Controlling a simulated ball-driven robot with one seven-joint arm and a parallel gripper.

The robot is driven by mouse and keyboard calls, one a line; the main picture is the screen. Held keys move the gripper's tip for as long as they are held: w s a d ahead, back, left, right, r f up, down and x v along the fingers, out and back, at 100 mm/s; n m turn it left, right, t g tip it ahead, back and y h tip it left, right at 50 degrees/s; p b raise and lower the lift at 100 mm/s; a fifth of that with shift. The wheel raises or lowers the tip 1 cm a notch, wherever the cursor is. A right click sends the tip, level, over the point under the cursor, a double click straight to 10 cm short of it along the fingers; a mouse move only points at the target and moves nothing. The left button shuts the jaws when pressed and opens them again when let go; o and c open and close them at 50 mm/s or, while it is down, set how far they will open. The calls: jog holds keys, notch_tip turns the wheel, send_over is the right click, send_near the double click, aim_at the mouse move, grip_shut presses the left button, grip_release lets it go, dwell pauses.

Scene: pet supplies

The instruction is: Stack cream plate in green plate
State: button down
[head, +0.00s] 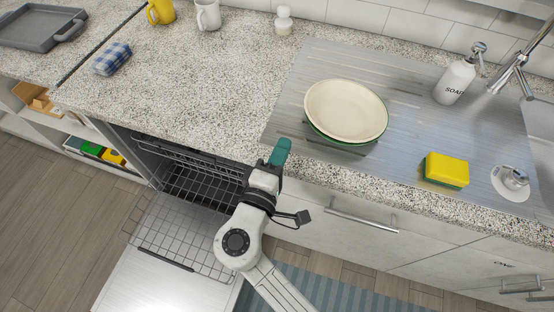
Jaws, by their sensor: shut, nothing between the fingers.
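The cream plate (345,108) sits on top of the green plate (324,136) on the metal drainboard. Only a thin green rim shows along the lower left edge, so most of the green plate is hidden under the cream one. My gripper (281,149) has teal fingers and is shut and empty. It is at the counter's front edge, below and left of the plates and apart from them.
A yellow sponge (446,170), a soap bottle (455,82) and a tap (518,68) are on the right. A folded checked cloth (112,58), a yellow mug (160,11) and a white mug (208,15) stand left. An open dishwasher rack (180,240) is below. The counter left of the plates is clear.

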aim_at(310, 118)
jog(key=x, duration=0.3)
jog(key=shift+w+d+r+p, duration=0.15)
jog(key=shift+w+p, duration=0.1)
jog(key=shift+p, duration=0.05)
jog(key=shift+w+d+p, duration=0.25)
jog(key=shift+d, duration=0.3)
jog(key=shift+w+d+p, duration=0.2)
jog(key=shift+w+d, duration=0.1)
jog(key=shift+d, duration=0.25)
jog(key=shift+w+d, duration=0.3)
jog(key=shift+d, duration=0.35)
jog(key=shift+w+d+f+b, duration=0.2)
jog(key=shift+d+b, duration=0.1)
jog(key=shift+d, duration=0.25)
jog(key=shift+w+d+f+b, duration=0.1)
jog(key=shift+w+d+b, duration=0.2)
jog(key=shift+d, duration=0.2)
jog(key=shift+r, duration=0.15)
